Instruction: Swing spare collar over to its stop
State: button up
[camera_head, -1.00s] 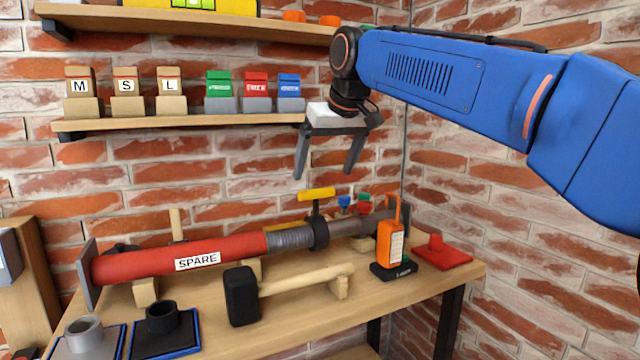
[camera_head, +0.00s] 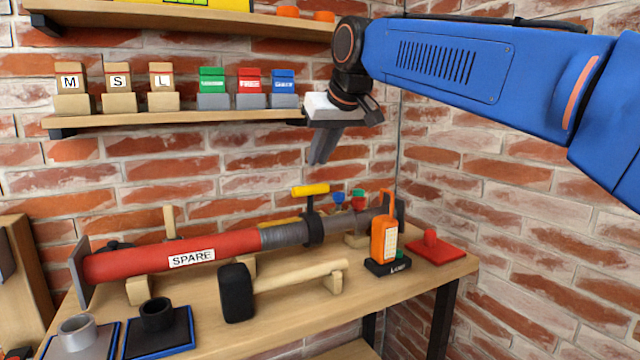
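The red tube (camera_head: 220,251) labelled SPARE lies along the bench, with a grey ribbed section (camera_head: 284,236) at its right. A black collar (camera_head: 314,230) sits around the tube right of this section. Its yellow handle (camera_head: 310,190) points up from it on a black stem. I cannot tell which part is its stop; the tube's far right end is partly hidden behind an orange lamp.
A black-headed mallet (camera_head: 236,293) lies in front of the tube. A shelf (camera_head: 180,119) with labelled blocks is left of my gripper. The brick wall is close behind.

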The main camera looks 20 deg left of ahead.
jog(key=f, duration=0.1)
jog(key=f+t+y, duration=0.1)
jog(key=f+y, duration=0.1)
jog(key=shift+a+f+t, duration=0.15)
jog(key=shift+a+t, duration=0.15)
grip_shut()
jog(key=t+y, duration=0.5)
jog(key=y, duration=0.1)
send_near(311, 187)
jog(key=x, duration=0.3)
jog(key=f+x, duration=0.1)
jog(key=x, duration=0.2)
jog(key=shift+f, duration=0.15)
jog(key=shift+a, duration=0.1)
jog(key=shift+t, duration=0.4)
jog(key=shift+w+a+r, duration=0.35)
jog(key=shift+w+a, duration=0.35)
jog(key=shift+a, duration=0.05)
jog(key=shift+w+a+r, duration=0.35)
jog(key=shift+w+a, duration=0.35)
jog(key=shift+a, duration=0.1)
